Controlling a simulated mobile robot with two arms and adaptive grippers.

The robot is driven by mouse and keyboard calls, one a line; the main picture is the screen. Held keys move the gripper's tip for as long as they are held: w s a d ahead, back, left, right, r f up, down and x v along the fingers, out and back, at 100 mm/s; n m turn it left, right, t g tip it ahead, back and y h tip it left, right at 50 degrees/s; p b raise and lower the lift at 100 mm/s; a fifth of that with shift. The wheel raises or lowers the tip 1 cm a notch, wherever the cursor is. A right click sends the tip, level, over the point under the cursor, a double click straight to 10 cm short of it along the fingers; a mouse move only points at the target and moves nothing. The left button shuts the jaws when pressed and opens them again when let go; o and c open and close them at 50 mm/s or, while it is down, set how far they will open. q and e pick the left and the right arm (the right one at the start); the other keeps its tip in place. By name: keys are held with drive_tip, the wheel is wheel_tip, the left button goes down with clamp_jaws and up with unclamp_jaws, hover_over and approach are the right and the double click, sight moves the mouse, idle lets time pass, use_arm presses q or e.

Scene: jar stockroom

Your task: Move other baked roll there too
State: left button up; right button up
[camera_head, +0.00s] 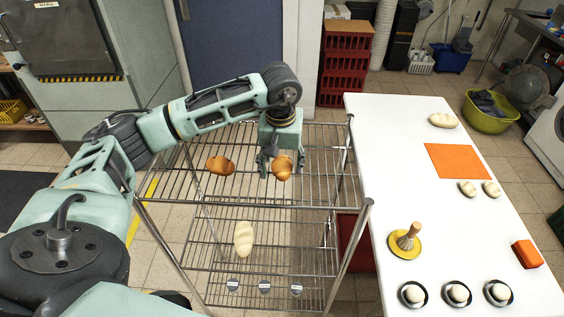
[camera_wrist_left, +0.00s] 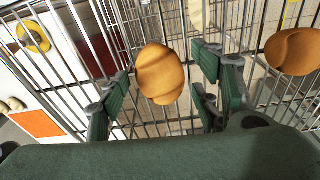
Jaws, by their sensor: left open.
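Two golden-brown baked rolls lie on the top wire shelf (camera_head: 190,190) of the rack. One roll (camera_head: 220,164) is at the left. The other roll (camera_head: 282,168) is at my left gripper (camera_head: 277,171). My left gripper points down at the shelf and is open. In the left wrist view the nearer roll (camera_wrist_left: 160,73) shows in the gap between the two fingers, with space to the fingers on both sides. The farther roll (camera_wrist_left: 293,51) is at the right edge there, outside the fingers. My right gripper is not in view.
A pale loaf (camera_head: 244,239) lies on the lower shelf. The white table (camera_head: 400,165) at right holds an orange mat (camera_head: 457,161), another pale loaf (camera_head: 443,120), two pale buns, a wooden tool on a yellow disc (camera_head: 405,250), several dishes and an orange block (camera_head: 527,254).

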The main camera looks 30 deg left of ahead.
sight(282, 166)
use_arm(q)
drive_tip(key=shift+r, duration=0.35)
wheel_tip(282, 166, up, 12)
drive_tip(key=s+b, duration=0.1)
drive_tip(key=b, duration=0.3)
drive_tip(key=shift+s+d+f, duration=0.15)
drive_tip(key=shift+d+f, duration=0.1)
drive_tip(key=shift+d, duration=0.1)
